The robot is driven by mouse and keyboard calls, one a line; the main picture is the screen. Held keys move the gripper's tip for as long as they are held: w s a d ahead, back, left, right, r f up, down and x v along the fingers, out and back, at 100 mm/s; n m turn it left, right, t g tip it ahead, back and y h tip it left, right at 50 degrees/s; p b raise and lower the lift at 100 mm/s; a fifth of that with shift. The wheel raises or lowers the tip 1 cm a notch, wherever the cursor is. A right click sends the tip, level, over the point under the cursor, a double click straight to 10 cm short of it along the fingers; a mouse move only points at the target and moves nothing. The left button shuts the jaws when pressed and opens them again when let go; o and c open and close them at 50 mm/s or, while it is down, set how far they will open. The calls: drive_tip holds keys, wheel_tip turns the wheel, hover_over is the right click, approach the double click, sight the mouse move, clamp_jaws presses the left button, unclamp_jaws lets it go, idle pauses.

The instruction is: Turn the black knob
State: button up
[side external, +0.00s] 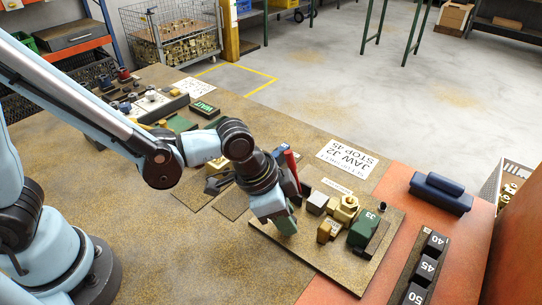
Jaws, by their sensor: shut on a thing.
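My gripper (284,224) points down at the near left part of a brown fixture board (310,250). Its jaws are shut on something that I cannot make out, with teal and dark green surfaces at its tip. A small black round piece (383,207), possibly the black knob, stands near the board's far right edge, apart from my gripper. A dark upright piece (305,190) is just right of the gripper and partly hidden by it. I cannot tell for sure which piece is the black knob.
A dark blue case (440,194) and numbered black blocks (428,268) lie right. The front bench is clear.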

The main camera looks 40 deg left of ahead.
drive_tip(key=n, duration=0.2)
drive_tip(key=n+t+y, duration=0.1)
drive_tip(key=n, duration=0.1)
drive_tip(key=shift+s+d+n, duration=0.1)
drive_tip(key=shift+d+n, duration=0.05)
drive_tip(key=shift+n, duration=0.15)
drive_tip(key=n+y, duration=0.2)
drive_tip(key=n, duration=0.2)
drive_tip(key=shift+d+n, duration=0.1)
drive_tip(key=shift+n, duration=0.3)
drive_tip(key=o, duration=1)
drive_tip(key=shift+o, duration=0.2)
drive_tip(key=shift+r, duration=0.15)
drive_tip(key=v, duration=1.1)
drive_tip(key=shift+s+r, duration=0.3)
drive_tip(key=shift+s, duration=0.05)
